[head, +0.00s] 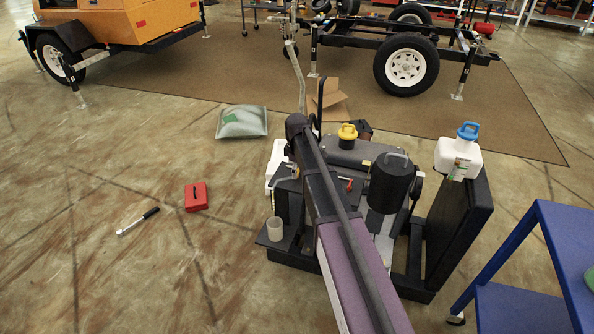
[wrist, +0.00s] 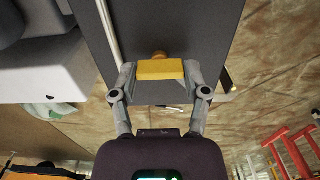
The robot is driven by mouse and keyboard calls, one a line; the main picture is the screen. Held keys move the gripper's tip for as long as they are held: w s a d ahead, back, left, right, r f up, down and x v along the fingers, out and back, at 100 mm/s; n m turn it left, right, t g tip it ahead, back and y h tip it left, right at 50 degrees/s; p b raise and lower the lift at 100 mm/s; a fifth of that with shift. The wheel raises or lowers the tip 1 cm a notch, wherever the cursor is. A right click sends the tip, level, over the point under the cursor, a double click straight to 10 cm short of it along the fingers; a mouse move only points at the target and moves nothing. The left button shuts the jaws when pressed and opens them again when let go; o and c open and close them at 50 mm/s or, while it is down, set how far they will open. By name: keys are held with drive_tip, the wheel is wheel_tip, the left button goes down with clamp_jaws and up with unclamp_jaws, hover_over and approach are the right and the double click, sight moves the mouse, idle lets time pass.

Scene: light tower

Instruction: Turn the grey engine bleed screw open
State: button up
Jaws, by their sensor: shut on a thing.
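In the wrist view my gripper (wrist: 160,76) is shut on a yellow block-shaped handle (wrist: 160,69), with one finger at each end. A small brass-coloured round part (wrist: 159,54) shows just beyond the handle, against a dark grey flat surface (wrist: 185,25). No grey screw head is clear in either view; I cannot tell whether the yellow handle belongs to the bleed screw. In the head view the engine unit (head: 330,263) stands on the floor, and my arm crosses in front of it. My gripper is hidden there.
On the unit are a yellow cap (head: 347,132), a black canister (head: 391,182) and a white tank (head: 458,157) with a blue cap. A blue cart (head: 540,245) stands at right. A red box (head: 196,197) and a torque wrench (head: 138,222) lie on the open floor at left.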

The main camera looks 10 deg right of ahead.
drive_tip(key=shift+s, duration=0.1)
idle(0.3)
drive_tip(key=o, duration=1.2)
drive_tip(key=shift+c, duration=0.2)
drive_tip(key=shift+m, duration=0.3)
